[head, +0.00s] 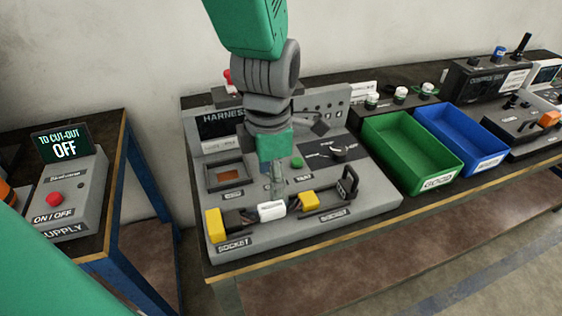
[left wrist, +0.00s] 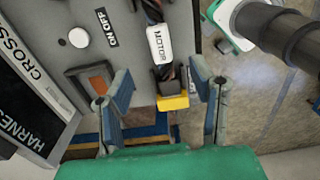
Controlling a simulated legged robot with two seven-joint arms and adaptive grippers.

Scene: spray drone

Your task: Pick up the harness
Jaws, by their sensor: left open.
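The harness lies along the front of the grey tester board (head: 350,210). It has a yellow connector (head: 215,225) at its left end, a white labelled block (head: 271,211) in the middle and another yellow piece (head: 309,200) to the right, with dark wires between. My left gripper (head: 278,186) points down just above and behind the white block. In the left wrist view its two fingers stand wide apart, with the white block reading MOTOR (left wrist: 158,44) and a yellow connector (left wrist: 173,102) showing between and beyond them. Nothing is held. My right gripper is not in view.
A green bin (head: 412,150) and a blue bin (head: 465,138) stand right of the board. A supply box (head: 72,195) with a display reading OFF is on the left table. A black bracket (head: 348,185) rises at the harness's right end.

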